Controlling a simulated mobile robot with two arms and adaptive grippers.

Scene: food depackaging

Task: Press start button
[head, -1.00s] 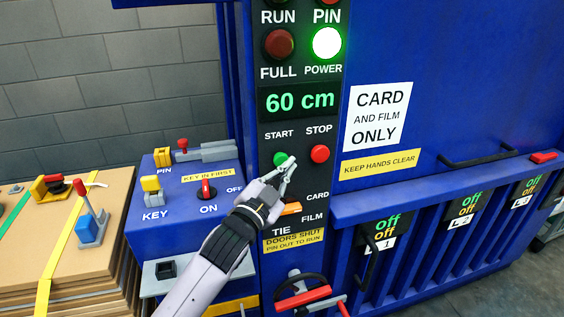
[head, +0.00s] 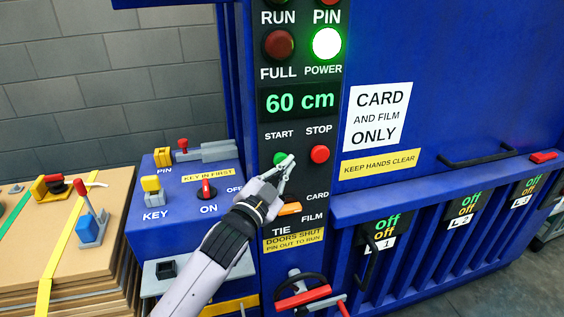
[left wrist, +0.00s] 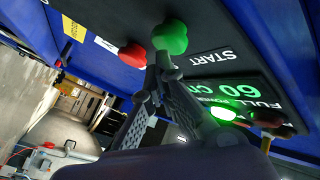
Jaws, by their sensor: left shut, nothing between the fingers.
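The green START button (head: 280,158) is on the dark control panel, under its white START label. It also shows in the left wrist view (left wrist: 170,37), just past the fingertips. My left gripper (head: 289,160) is shut and empty, with its tips at the right side of the button, partly covering it in the head view. In the left wrist view the finger ends (left wrist: 162,62) lie close to the button; whether they touch it I cannot tell. My right gripper is not in view.
The red STOP button (head: 320,154) is close to the right of the fingertips. An orange CARD/FILM selector (head: 290,208) is below, by my wrist. The display (head: 299,101) reads 60 cm, and the green POWER lamp (head: 327,43) is lit. The red key switch (head: 207,190) is at left.

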